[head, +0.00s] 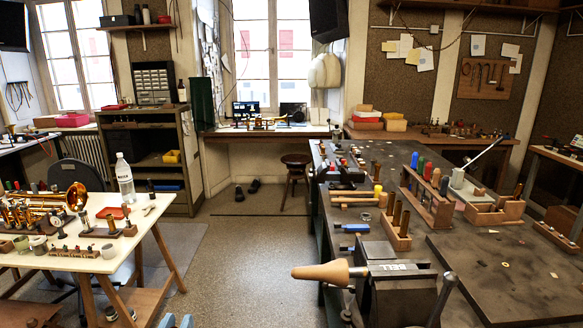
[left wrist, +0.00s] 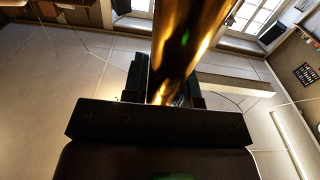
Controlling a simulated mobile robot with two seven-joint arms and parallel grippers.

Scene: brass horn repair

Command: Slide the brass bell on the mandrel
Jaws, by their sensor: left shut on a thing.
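The mandrel (head: 328,272) is a tan, rounded wooden form in the head view. It points left from a dark vise (head: 395,290) marked BELL at the edge of the right bench. In the left wrist view my left gripper (left wrist: 163,92) is shut on a shiny brass piece (left wrist: 187,40), which looks like the bell. The brass runs up out of the picture, so its far end is hidden. I cannot make out this held piece in the head view. The mandrel shows bare.
A left table (head: 85,263) carries a brass horn (head: 40,210), a clear bottle (head: 125,180) and small tools. The right bench (head: 490,262) holds wooden tool racks (head: 428,205) and a mallet (head: 360,200). Open floor (head: 245,255) lies between them, with a stool (head: 295,180) behind.

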